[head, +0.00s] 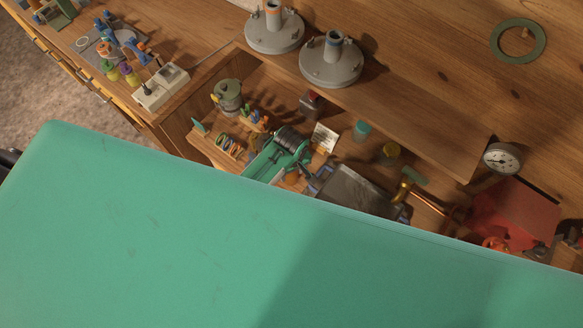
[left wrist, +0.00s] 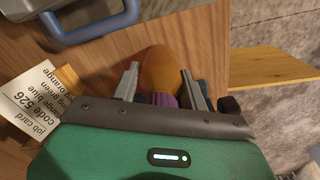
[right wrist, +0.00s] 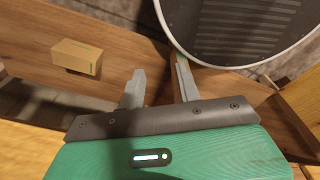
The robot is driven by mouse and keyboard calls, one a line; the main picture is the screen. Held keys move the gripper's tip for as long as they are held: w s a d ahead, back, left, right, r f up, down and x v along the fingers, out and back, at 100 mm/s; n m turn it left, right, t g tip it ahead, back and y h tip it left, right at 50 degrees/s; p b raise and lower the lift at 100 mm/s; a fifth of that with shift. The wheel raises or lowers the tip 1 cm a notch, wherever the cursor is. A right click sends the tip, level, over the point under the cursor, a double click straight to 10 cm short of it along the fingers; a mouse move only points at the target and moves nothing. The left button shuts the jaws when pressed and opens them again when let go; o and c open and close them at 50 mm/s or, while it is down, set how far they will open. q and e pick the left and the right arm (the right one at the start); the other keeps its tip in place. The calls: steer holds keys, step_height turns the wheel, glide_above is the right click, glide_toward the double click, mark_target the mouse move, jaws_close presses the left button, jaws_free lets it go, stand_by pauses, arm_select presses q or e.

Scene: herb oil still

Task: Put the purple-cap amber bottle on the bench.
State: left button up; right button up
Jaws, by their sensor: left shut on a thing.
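The purple-cap amber bottle shows in the left wrist view, with its rounded amber body (left wrist: 160,68) beyond its purple cap (left wrist: 163,99). My left gripper (left wrist: 158,76) is shut on it, one grey finger on each side. The bottle's cap end points toward the gripper's palm, and part of it is hidden there. My right gripper (right wrist: 158,72) has its fingers apart with nothing between them. The wooden bench (head: 430,50) fills the upper part of the head view. A large teal part of my own body covers the lower part, and I cannot make out either gripper clearly there.
A job card (left wrist: 38,98) and a blue handle (left wrist: 92,28) are close to my left gripper. A cardboard box (right wrist: 77,56) and a large round dark disc (right wrist: 240,30) lie beyond my right gripper. Two grey flanged pieces (head: 331,62) and a pressure gauge (head: 502,158) occupy the bench.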

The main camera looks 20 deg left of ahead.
arm_select(q)
steer(key=shift+s+d+r, duration=0.1)
steer(key=shift+s, duration=0.1)
steer(key=o, duration=0.6)
steer(key=shift+f, duration=0.2)
steer(key=o, duration=0.4)
steer(key=shift+w, duration=0.1)
steer(key=shift+o, duration=0.2)
steer(key=shift+f, duration=0.1)
steer(key=shift+r, duration=0.7)
step_height(320, 180, up, 10)
steer(key=b, duration=0.3)
steer(key=shift+b, duration=0.3)
steer(key=shift+r, duration=0.6)
arm_select(e)
steer(key=shift+s+d+f, duration=0.1)
steer(key=shift+s+f, duration=0.25)
steer(key=shift+f, duration=0.3)
steer(key=shift+s+d+f, duration=0.1)
steer(key=shift+s+f, duration=0.25)
steer(key=shift+f, duration=0.25)
steer(key=shift+s+f, duration=0.35)
steer(key=shift+f, duration=0.3)
